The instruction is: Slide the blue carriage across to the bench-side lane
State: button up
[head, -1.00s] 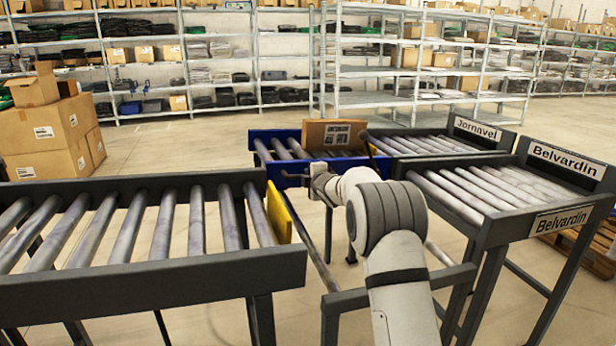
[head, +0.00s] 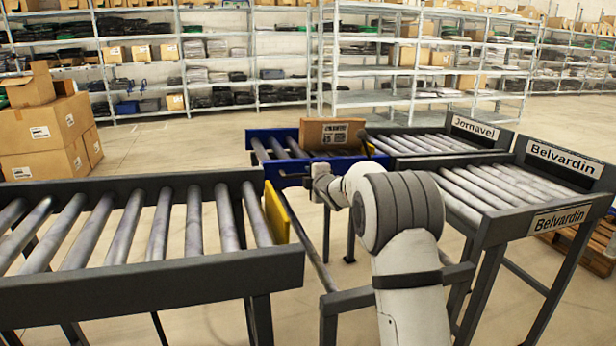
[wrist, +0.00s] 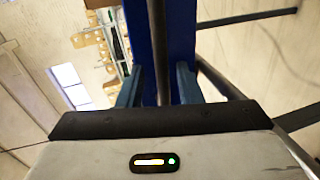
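The blue carriage (head: 290,178) stands beyond the near left roller conveyor, at the left end of the far Jornavel lane (head: 425,142). A brown carton (head: 333,133) with a label sits on its rollers. The Belvardin lane (head: 510,190) lies nearer, to the right. My gripper (head: 312,180) is at the carriage's near side; its fingers are hard to make out there. In the wrist view my gripper (wrist: 159,82) has its two blue fingers apart, one on each side of a dark rod (wrist: 162,40), with visible gaps. The carriage's blue side (wrist: 183,30) shows behind.
The near left roller conveyor (head: 140,285) has a yellow plate (head: 276,212) at its right end. Stacked cartons (head: 45,130) stand at left, with shelving behind.

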jog(key=shift+v, duration=1.95)
jog(key=shift+r, duration=0.1)
jog(key=s+d+r+m+g+h+p, duration=0.2)
jog(key=s+d+r+m+h+p, duration=0.15)
jog(key=s+r+m+p, duration=0.4)
jog(key=s+r+m+g+p, duration=0.3)
jog(key=s+p, duration=0.3)
jog(key=s, duration=0.8)
jog(key=s+r+m+g+p, duration=0.4)
jog(key=s+m+p, duration=0.1)
jog(key=s, duration=1)
jog(key=s+r+m+g+p, duration=0.3)
jog(key=s+p, duration=0.4)
jog(key=s, duration=0.8)
jog(key=shift+s+d+r+m+g+p, duration=0.3)
jog(key=shift+d+r+m+p, duration=0.15)
jog(key=shift+r+m, duration=0.25)
